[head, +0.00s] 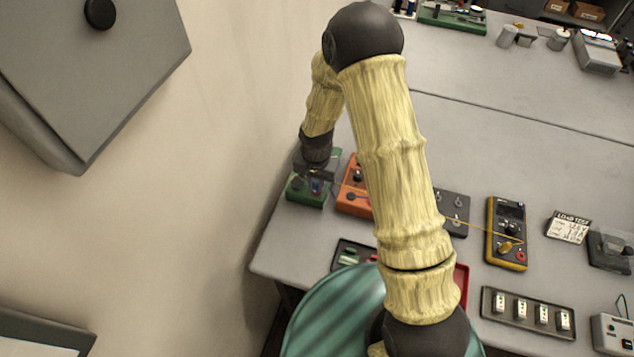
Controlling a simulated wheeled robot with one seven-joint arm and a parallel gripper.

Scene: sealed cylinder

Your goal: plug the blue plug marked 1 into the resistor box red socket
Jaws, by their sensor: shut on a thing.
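My gripper (315,176) is small and far off at the end of my arm, over the green box (306,195) at the table's left edge. It appears shut on a small blue piece, which fits the blue plug (317,187); its mark is too small to read. I cannot tell whether the plug touches the green box or sits in a socket. An orange box (354,198) stands just right of it, partly behind my arm. A dark grey box (454,211) with knobs or terminals stands farther right. No label shows which is the resistor box, and I cannot make out a red socket.
A yellow multimeter (507,233) with a yellow lead stands right of the dark box. A "LOAD TEST" card (569,227) lies beyond it. A tray of several white pieces (528,313) is at the front. The wall is close on the left.

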